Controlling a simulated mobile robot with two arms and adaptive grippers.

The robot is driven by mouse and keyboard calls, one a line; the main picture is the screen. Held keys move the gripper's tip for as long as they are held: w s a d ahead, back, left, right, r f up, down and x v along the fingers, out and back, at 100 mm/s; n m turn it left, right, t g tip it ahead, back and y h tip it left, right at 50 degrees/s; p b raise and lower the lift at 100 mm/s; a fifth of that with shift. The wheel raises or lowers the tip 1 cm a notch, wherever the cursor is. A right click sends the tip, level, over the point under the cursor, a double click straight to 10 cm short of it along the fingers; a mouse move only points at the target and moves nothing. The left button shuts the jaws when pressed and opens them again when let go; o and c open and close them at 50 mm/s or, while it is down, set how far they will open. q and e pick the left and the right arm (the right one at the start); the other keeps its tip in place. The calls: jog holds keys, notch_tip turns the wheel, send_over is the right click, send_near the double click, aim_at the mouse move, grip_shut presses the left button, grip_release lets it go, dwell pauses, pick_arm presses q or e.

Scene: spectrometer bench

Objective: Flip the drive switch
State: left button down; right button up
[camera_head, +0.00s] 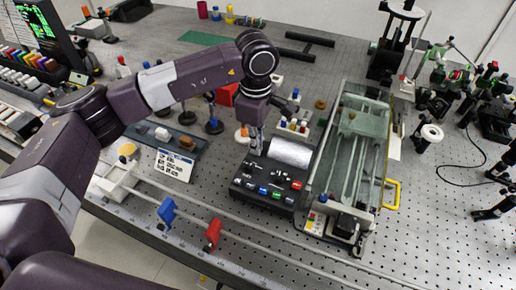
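A black control box (268,187) stands on the perforated bench near the middle. Its top has a silver cylinder (291,153) at the back and a row of coloured buttons along the front. A small light lever shows near its upper left, but I cannot tell for sure that it is the drive switch. My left arm reaches in from the left and bends down over the box. My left gripper (257,140) points down at the box's back left edge. Its fingers are small and partly hidden, so their opening and any contact are unclear. My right gripper is out of view.
A glass-sided rail instrument (350,150) stands close to the box's right. A long rail with a blue clamp (167,212) and a red clamp (213,234) runs along the front. Optical mounts crowd the far right. Bare bench lies at lower right.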

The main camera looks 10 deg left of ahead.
pick_arm(q)
jog(key=shift+r+p, duration=1.35)
jog(key=shift+r, duration=2)
